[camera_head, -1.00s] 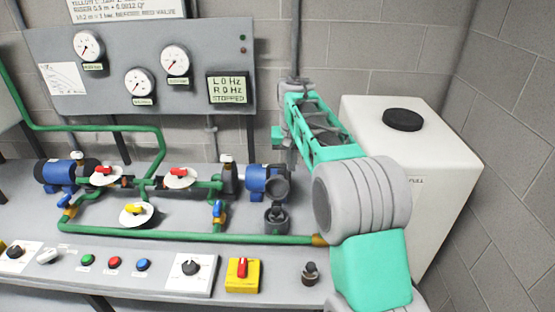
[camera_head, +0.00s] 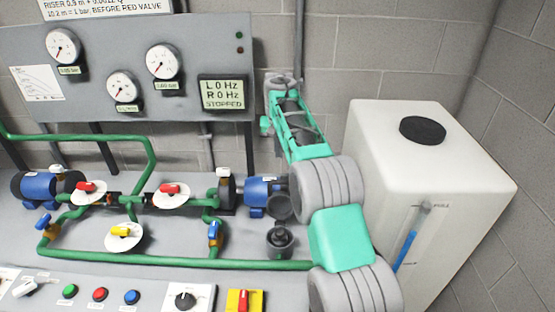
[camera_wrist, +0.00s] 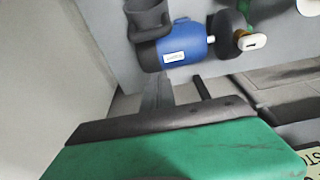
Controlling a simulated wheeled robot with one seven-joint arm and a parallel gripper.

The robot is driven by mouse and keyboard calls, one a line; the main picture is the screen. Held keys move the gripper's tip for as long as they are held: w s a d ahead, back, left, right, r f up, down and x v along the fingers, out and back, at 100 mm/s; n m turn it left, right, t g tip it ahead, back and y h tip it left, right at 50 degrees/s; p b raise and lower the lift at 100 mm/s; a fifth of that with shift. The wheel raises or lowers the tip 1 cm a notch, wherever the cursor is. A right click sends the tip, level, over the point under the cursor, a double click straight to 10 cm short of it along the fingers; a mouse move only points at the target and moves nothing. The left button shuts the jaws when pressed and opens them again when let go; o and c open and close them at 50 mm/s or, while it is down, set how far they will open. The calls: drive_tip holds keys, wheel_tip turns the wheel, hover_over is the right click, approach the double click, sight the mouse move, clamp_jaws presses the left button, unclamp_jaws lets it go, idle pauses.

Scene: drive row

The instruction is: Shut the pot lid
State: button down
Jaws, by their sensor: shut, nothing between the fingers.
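The dark grey pot (camera_head: 279,242) stands on the bench, right of and in front of the blue pump. Its round lid (camera_head: 281,207) is raised at the back of the pot, so the pot is open. My gripper (camera_head: 276,140) is shut and empty, above and behind the lid and apart from it. My own arm partly hides its fingers. In the wrist view a dark cup-like part (camera_wrist: 148,18), lid or pot, shows at the top edge beside the blue pump.
The blue pump (camera_head: 259,191) is close left of the lid. A white tank (camera_head: 380,150) with a black cap (camera_head: 422,130) stands at the right. A green pipe (camera_head: 180,262) runs in front of the pot. The gauge panel (camera_head: 210,45) is behind, left of my gripper.

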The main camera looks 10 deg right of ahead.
drive_tip(key=f, duration=0.3)
drive_tip(key=w+f+p, duration=0.1)
drive_tip(key=f, duration=0.4)
drive_tip(key=shift+w+d+f, duration=0.25)
drive_tip(key=shift+d+f, duration=0.1)
drive_tip(key=shift+d, duration=0.05)
drive_tip(key=s, duration=0.2)
drive_tip(key=s+a+p, duration=0.1)
drive_tip(key=shift+s+r, duration=0.15)
drive_tip(key=shift+s, duration=0.25)
drive_tip(key=shift+s+b, duration=0.1)
drive_tip(key=shift+b, duration=0.45)
